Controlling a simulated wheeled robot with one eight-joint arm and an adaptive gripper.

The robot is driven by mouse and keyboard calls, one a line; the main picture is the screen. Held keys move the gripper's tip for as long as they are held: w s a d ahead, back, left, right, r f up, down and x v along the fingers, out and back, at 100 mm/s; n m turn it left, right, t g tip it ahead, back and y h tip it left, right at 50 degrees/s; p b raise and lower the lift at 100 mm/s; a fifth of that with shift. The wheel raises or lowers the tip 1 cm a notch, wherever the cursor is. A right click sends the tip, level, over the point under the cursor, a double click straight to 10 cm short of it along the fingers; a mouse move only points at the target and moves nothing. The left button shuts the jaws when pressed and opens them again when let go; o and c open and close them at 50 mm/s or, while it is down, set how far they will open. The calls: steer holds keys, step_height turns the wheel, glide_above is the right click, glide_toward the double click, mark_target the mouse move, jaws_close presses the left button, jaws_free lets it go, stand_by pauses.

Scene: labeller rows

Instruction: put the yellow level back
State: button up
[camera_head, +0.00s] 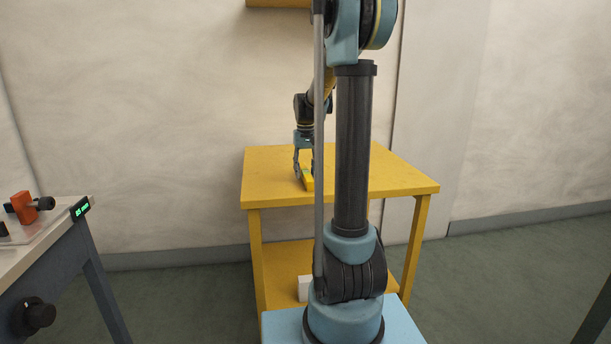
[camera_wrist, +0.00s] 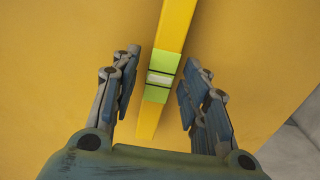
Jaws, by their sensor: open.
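The yellow level (camera_wrist: 174,35) lies on the top of a yellow table (camera_wrist: 60,60). In the wrist view it runs from the top edge down between my fingers, slightly tilted, with a green vial section (camera_wrist: 160,80) in its middle. My gripper (camera_wrist: 158,88) is open, with one finger on each side of the level and a gap on both sides. In the head view my gripper (camera_head: 304,174) is low over the table top (camera_head: 380,178), and the level (camera_head: 308,183) shows only in part beside it. My arm hides some of the table.
A workbench (camera_head: 60,230) with an orange device (camera_head: 24,207) and a small green display (camera_head: 80,208) stands at the left. A white object (camera_head: 303,288) sits on the table's lower shelf (camera_head: 280,265). The right of the table top is clear.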

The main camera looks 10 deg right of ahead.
mark_target(305, 171)
step_height(305, 171, up, 10)
steer(key=s, duration=1)
steer(key=s+f+t, duration=0.1)
steer(key=s+f, duration=0.8)
steer(key=s, duration=0.3)
steer(key=s+f+t, duration=0.1)
steer(key=s+f, duration=0.8)
steer(key=s, duration=0.4)
steer(key=shift+f, duration=0.3)
steer(key=shift+d, duration=0.1)
